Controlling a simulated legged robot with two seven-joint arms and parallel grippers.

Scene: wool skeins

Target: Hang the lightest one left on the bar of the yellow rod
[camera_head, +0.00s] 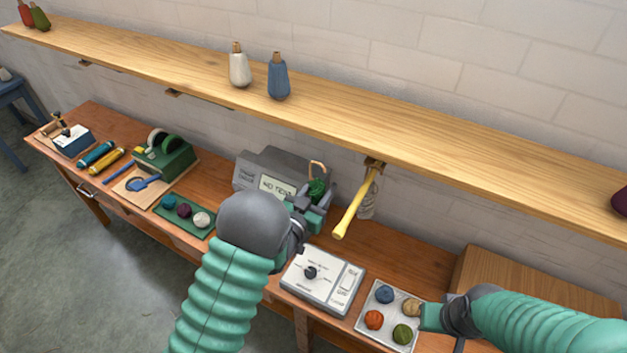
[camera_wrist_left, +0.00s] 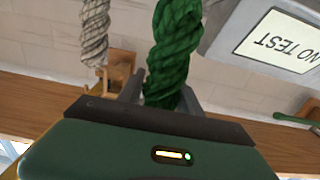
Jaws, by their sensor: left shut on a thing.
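The yellow rod (camera_head: 354,207) sticks out from a bracket under the wooden shelf, right of centre. A pale grey skein (camera_head: 367,207) hangs at the rod; it also shows in the left wrist view (camera_wrist_left: 94,30). My left gripper (camera_head: 316,200) is shut on a green skein (camera_head: 318,187) with a tan loop at its top, left of the rod and apart from it. The green skein hangs between the fingers in the left wrist view (camera_wrist_left: 174,52). My right gripper (camera_head: 426,317) is low at the right, beside a tray; its jaw opening is unclear.
A grey device (camera_head: 258,170) reading "NO TEST" stands behind my left gripper. A white dial box (camera_head: 322,280) and a tray (camera_head: 366,329) of coloured balls are on the bench. The long shelf (camera_head: 330,118) runs above, carrying several bottle-like skeins or vessels.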

